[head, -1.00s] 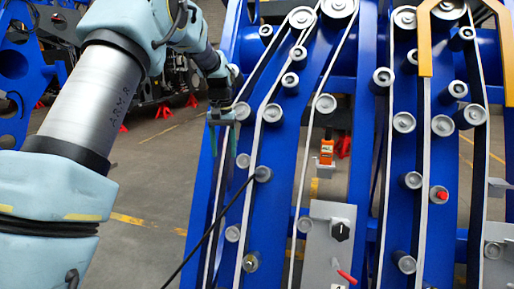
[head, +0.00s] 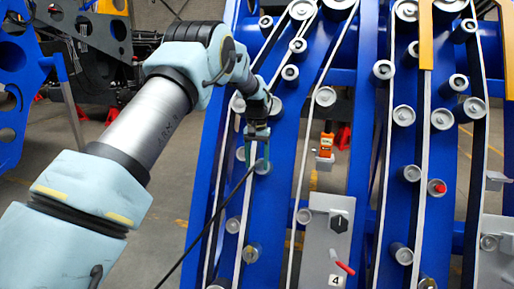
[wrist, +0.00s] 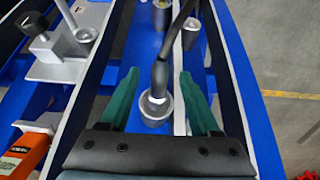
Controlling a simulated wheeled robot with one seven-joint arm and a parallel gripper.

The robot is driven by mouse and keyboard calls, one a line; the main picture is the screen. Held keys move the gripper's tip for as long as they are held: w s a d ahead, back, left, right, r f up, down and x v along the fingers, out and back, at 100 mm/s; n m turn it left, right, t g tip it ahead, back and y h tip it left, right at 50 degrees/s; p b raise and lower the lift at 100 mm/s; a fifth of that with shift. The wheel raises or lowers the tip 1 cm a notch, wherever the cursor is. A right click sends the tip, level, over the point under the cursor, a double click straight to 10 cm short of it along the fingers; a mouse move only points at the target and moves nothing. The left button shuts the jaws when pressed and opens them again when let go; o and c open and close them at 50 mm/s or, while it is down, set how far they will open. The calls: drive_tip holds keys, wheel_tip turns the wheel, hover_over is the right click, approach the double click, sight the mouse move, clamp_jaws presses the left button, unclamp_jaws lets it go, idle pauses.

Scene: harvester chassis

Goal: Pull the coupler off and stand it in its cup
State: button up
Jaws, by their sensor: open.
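The coupler (head: 262,167) is a small grey metal end with a black hose, seated on the blue frame; in the wrist view it shows as a round metal piece (wrist: 155,106) with the hose rising from it. My gripper (head: 255,157) is open, its teal fingers close to the coupler in the head view. In the wrist view the fingers (wrist: 158,82) stand on either side of the coupler and hose, with visible gaps; nothing is held. I cannot tell which part is the coupler's cup.
Grey rollers and pale belts crowd the blue frame (head: 285,150). A grey panel (head: 322,235) has a black knob and a red lever. An orange device (head: 327,141) sits on a small ledge. The hose (head: 205,232) runs down left; open floor lies left.

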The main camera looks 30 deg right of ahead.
drive_tip(key=shift+f, duration=1.25)
drive_tip(key=shift+c, duration=0.2)
clamp_jaws()
